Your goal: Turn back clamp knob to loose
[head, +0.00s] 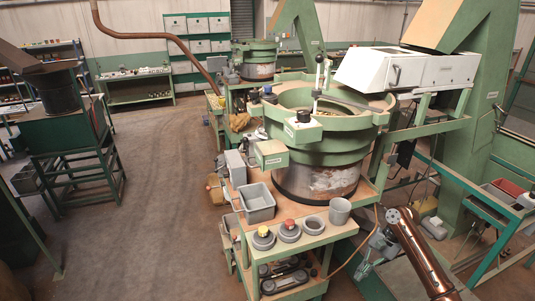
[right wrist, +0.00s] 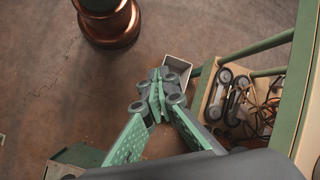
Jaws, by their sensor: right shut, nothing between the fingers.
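The green bowl hopper (head: 320,145) stands on the bench in the head view. An upright post with a dark knob (head: 319,58) rises from its rim, and another dark knob (head: 303,116) sits on a pale-topped block at its front. Small dark fittings (head: 267,91) show at its left rim. I cannot tell which of these is the back clamp knob, nor its setting. My right gripper (head: 363,268) is low at the right of the bench, well away from the bowl. In the right wrist view its green-padded fingers (right wrist: 157,92) meet, shut and empty. My left gripper is out of view.
A grey bin (head: 257,202), several grey round parts with red or yellow caps (head: 290,231) and a grey cup (head: 340,211) stand on the bench front. Black tools (head: 285,275) lie on its lower shelf. Green frames (head: 500,235) stand at right; floor is open at left.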

